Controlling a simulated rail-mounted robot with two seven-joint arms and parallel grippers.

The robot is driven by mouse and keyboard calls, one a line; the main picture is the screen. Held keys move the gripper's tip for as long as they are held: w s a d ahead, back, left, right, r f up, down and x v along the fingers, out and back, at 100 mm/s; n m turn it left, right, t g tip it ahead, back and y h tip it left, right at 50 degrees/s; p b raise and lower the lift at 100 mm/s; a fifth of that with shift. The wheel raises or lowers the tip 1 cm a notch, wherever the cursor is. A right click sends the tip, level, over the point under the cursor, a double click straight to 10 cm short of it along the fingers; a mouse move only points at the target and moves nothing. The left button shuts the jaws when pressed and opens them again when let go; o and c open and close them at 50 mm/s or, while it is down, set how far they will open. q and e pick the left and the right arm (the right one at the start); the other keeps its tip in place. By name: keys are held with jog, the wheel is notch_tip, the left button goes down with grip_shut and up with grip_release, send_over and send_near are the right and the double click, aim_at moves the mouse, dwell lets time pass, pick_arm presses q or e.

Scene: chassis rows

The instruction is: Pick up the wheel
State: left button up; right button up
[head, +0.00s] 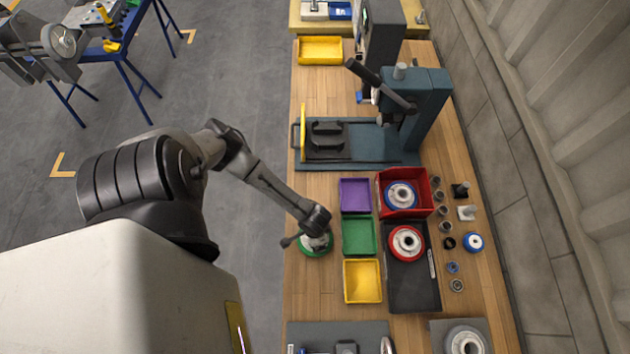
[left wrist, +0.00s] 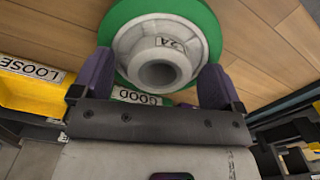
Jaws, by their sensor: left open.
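A wheel with a green rim (head: 316,246) lies on the wooden bench, left of the green tray. In the left wrist view its green rim (left wrist: 206,22) and pale grey hub (left wrist: 160,55) fill the top middle. My left gripper (head: 313,226) is over this wheel and hides part of it. In the left wrist view my left gripper (left wrist: 158,76) is open, with its purple fingers on either side of the hub. I cannot tell whether they touch it. My right gripper is in neither view.
Purple (head: 355,194), green (head: 359,236) and yellow (head: 362,281) trays stand right of the wheel. Beyond are a red bin (head: 424,190) holding a blue wheel, and a red wheel (head: 406,243) on a black tray. A press (head: 428,110) stands behind.

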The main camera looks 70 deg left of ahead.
pick_arm(q)
jog(key=shift+c, duration=0.2)
jog(key=c, duration=1.2)
jog(key=shift+r, duration=0.1)
jog(key=shift+r, duration=0.45)
jog(key=w+d+r, duration=0.5)
jog(key=d+r, duration=0.4)
jog(key=d, duration=0.1)
jog(key=shift+d+r+b, duration=0.25)
jog(key=shift+r+b, duration=0.1)
jog(key=shift+r, duration=0.05)
